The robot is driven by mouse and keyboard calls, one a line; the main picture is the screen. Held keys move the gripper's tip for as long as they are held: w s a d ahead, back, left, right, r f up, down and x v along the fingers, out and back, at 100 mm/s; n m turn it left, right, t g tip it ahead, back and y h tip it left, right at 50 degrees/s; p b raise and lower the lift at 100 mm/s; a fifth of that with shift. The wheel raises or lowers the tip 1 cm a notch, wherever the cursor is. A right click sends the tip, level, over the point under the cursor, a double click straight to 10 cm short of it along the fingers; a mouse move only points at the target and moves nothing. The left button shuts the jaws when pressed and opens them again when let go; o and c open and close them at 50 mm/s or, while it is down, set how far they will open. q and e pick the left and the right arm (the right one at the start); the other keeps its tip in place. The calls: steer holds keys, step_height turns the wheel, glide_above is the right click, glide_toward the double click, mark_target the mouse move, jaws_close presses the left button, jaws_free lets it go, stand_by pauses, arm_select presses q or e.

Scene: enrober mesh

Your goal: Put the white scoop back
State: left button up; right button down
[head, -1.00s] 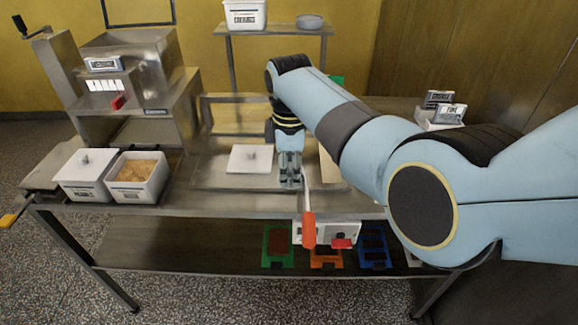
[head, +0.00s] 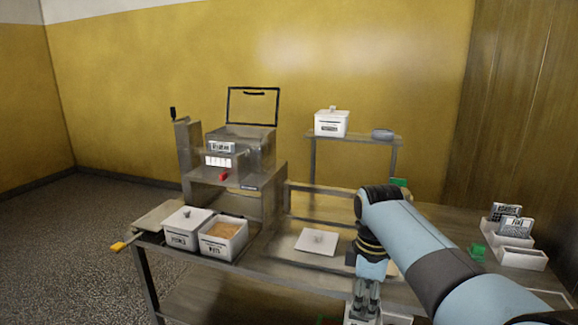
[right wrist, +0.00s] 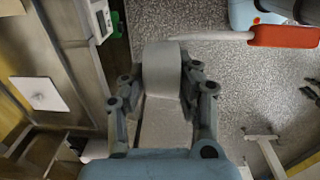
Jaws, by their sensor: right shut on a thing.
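My right gripper (head: 366,303) is low in the head view, at the front side of the table, right of the square white lid. In the right wrist view its fingers (right wrist: 162,85) close on a pale grey, plate-like part, which I take to be the white scoop (right wrist: 163,68). A thin pale shaft runs right from its top end to a red handle (right wrist: 285,37) above the speckled floor. The scoop cannot be made out in the head view. My left gripper is not in view.
Two white bins (head: 222,240) stand at the table's left. A metal machine (head: 240,150) is behind them. The square white lid (head: 317,241) lies mid-table. White card holders (head: 518,257) are at the right. A back shelf (head: 350,137) holds a white box (head: 331,123).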

steer(key=shift+s+f+b, duration=0.2)
steer(key=shift+f+b, duration=0.2)
steer(key=f+b, duration=0.1)
steer(key=f, duration=0.1)
steer(key=w+f+b, duration=0.1)
steer(key=f+b, duration=0.1)
steer(key=shift+f, duration=0.1)
arm_select(q)
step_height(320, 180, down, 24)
steer(key=b, duration=2)
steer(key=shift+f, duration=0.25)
arm_select(e)
step_height(320, 180, down, 21)
steer(key=shift+s, duration=0.35)
steer(key=shift+r, duration=0.25)
